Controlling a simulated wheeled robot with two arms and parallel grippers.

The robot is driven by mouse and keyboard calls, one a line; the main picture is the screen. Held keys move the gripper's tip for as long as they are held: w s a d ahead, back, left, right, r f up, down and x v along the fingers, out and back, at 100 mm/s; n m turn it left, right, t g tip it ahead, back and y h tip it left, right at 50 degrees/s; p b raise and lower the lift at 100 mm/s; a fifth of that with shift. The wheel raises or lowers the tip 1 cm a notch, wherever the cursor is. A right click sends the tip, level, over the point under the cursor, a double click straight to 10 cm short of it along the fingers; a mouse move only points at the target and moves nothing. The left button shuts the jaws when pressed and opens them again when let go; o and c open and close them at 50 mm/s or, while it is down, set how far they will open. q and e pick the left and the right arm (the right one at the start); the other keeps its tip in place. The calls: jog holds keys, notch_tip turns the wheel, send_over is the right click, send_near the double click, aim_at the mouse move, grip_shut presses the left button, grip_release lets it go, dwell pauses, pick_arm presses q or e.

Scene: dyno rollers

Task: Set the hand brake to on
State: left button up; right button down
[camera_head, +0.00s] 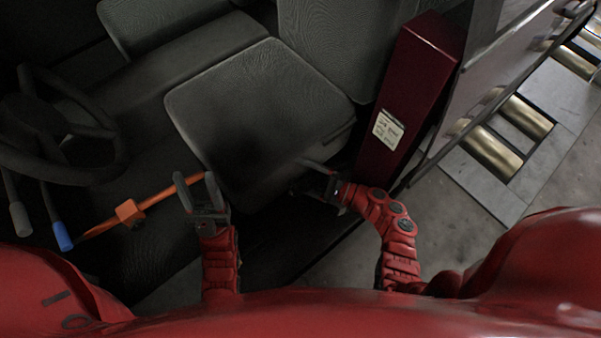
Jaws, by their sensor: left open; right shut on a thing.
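My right gripper (312,168) is at the front right corner of the seat cushion (262,105), beside the dark red box. It is shut on a thin dark lever, which appears to be the hand brake. The jaws and the shadow hide most of the lever, so I cannot tell its angle.
A steering wheel (100,131) is at the left. Below it are a blue-tipped lever (62,237) and a grey-tipped lever (19,218). The dark red box (418,78) with a white label stands right of the seat. Metal rollers (493,152) lie in the floor at the right.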

jog(key=shift+w+d+r, duration=0.2)
jog(key=shift+r, duration=0.25)
jog(key=shift+w+d+r, duration=0.15)
jog(key=shift+w+r, duration=0.05)
jog(key=shift+r, duration=0.25)
jog(key=shift+c, duration=2.1)
grip_release()
jog(key=shift+s+d, duration=0.1)
jog(key=shift+c, duration=0.4)
jog(key=shift+s+f, duration=0.1)
jog(key=shift+f, duration=0.1)
jog(key=p+v, duration=0.1)
jog(key=v, duration=1.9)
jog(key=shift+s+a, duration=0.2)
jog(key=shift+s, duration=0.1)
